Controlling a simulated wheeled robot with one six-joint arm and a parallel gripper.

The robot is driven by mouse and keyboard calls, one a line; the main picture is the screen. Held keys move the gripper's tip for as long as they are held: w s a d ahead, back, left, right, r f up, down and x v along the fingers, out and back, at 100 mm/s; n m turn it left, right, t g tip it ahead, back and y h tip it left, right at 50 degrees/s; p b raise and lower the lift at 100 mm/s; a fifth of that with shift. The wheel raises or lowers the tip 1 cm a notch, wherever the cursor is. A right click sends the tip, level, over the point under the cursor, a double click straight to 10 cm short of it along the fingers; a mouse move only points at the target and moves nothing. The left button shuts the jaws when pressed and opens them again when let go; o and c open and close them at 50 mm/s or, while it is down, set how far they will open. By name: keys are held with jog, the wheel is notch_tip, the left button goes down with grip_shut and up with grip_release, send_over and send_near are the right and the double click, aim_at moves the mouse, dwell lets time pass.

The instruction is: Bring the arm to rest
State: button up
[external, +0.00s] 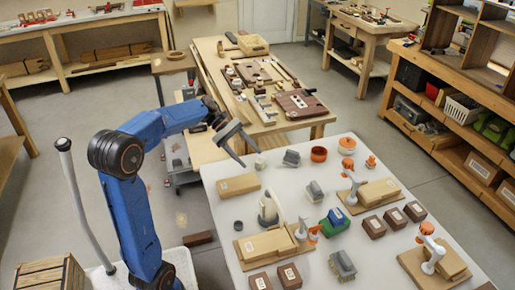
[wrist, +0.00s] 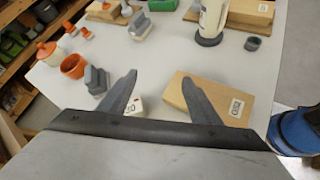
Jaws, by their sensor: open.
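My blue arm (external: 132,165) rises at the left of the white table and bends over toward its far left corner. My gripper (external: 238,140) is open and empty, held above the far end of the table. In the wrist view its two grey fingers (wrist: 162,95) stand apart. A light wooden block with a label (wrist: 222,97) lies below and beyond the right finger; the block also shows in the external view (external: 238,185). A small white piece (wrist: 137,106) lies below, between the fingers, with nothing gripped.
The white table (external: 345,205) holds grey brushes (external: 291,158), orange pots (external: 319,154), brown boxes (external: 374,226) and wooden blocks (external: 268,243). A workbench (external: 215,60) with tools stands behind it. A grey pole (external: 72,190) and a slatted crate (external: 45,277) are at the left.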

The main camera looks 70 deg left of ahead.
jog(key=s+d+r+m+g+y, duration=0.1)
jog(key=s+d+r+m+y, duration=0.15)
jog(key=s+d+m, duration=0.5)
jog(key=s+d+r+m+g+y, duration=0.2)
jog(key=d+r+m, duration=0.2)
jog(key=d, duration=0.7)
jog(key=s+f+m+g+y, duration=0.3)
jog(key=s+f+m+y, duration=0.2)
jog(key=s+f, duration=1.35)
jog(key=w+d+m+t, duration=0.1)
jog(key=w+d+f+m+t, duration=0.1)
jog(key=d+m, duration=0.1)
jog(key=w+d+f+m+t, duration=0.1)
jog(key=t, duration=0.1)
jog(key=shift+d+m+h, duration=0.25)
jog(key=shift+d+h, duration=0.1)
